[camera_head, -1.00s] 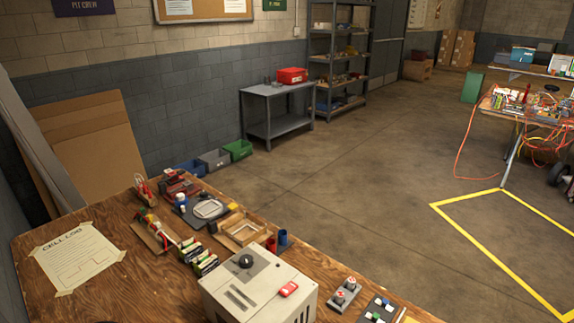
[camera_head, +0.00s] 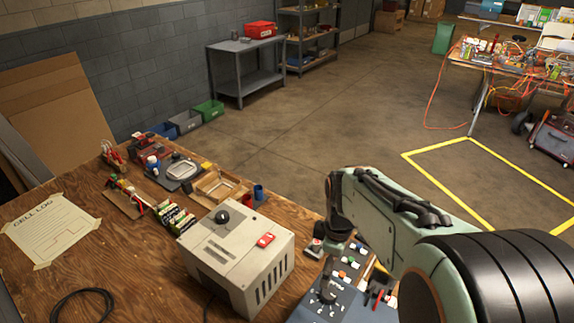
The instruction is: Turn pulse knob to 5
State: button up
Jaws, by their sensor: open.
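A pale box-shaped unit (camera_head: 237,254) stands on the wooden workbench, with a round black knob (camera_head: 222,217) on its top. The knob's lettering and setting are too small to read, so I cannot tell whether it is the pulse knob. A blue-grey control panel (camera_head: 337,299) with small knobs and switches lies right of the unit, partly hidden by my arm. My arm comes in from the lower right. My gripper (camera_head: 340,217) appears as the dark end of the arm, open and above the bench's right part, apart from the black knob. Its fingertips are not clear.
A taped paper (camera_head: 50,230) and a black cable (camera_head: 85,293) lie at left. Bare wood (camera_head: 130,270) shows between.

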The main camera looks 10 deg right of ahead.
aim_at(329, 292)
jog(key=shift+g, duration=0.3)
jog(key=f, duration=0.8)
jog(key=shift+s+d+f, duration=0.2)
jog(key=shift+s+f, duration=0.05)
grip_shut()
